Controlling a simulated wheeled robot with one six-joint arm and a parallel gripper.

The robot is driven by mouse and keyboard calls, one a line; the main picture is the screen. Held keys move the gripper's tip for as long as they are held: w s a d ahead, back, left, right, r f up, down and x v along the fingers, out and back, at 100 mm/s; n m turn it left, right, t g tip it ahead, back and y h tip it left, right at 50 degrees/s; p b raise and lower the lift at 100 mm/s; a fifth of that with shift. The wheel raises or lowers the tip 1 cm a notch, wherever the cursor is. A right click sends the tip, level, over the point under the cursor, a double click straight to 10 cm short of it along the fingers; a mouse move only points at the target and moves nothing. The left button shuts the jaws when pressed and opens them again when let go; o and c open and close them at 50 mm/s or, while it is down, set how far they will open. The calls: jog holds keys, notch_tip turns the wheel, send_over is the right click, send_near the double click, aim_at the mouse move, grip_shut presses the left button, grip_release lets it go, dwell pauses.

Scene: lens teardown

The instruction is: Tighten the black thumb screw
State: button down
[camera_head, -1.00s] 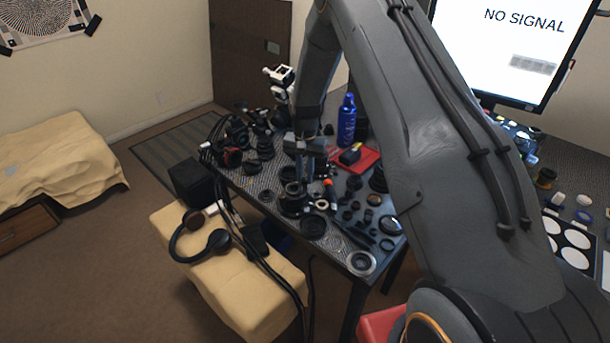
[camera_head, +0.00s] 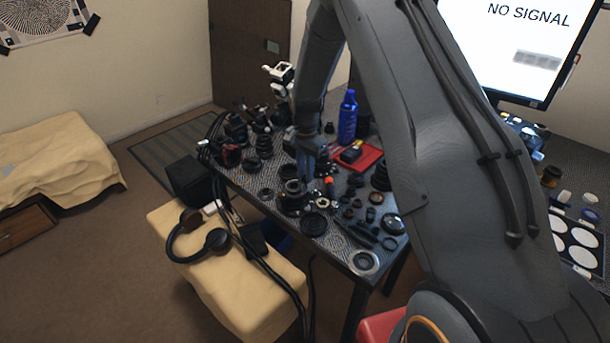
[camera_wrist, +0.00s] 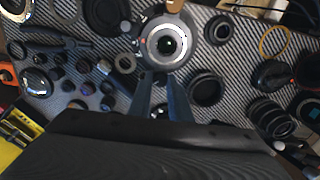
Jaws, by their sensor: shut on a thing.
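My gripper (camera_wrist: 160,78) points down at the table, with its two fingers a narrow gap apart. A tiny dark piece between the tips looks like the black thumb screw (camera_wrist: 160,77), mostly hidden by the fingers, and the gripper is shut on it. Just beyond the tips is a lens part with a silver ring (camera_wrist: 151,47) and a dark glass centre. In the head view my gripper (camera_head: 305,178) reaches down at the dark lens part (camera_head: 291,200) near the table's front edge. The screw cannot be made out there.
Many loose rings and lens parts crowd the patterned table (camera_head: 262,208). A red tray (camera_head: 366,158) and a blue bottle (camera_head: 347,118) stand behind my gripper. In the wrist view, a black ring (camera_wrist: 206,89) lies close to the right of the fingers.

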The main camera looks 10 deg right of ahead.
jog(key=m+b, duration=0.1)
jog(key=m, duration=0.2)
jog(key=shift+m, duration=0.3)
jog(key=shift+m+b, duration=0.8)
jog(key=shift+m, duration=1.1)
jog(key=c, duration=1.6)
grip_release()
jog(key=shift+r+b, duration=1.1)
jog(key=shift+r, duration=2.8)
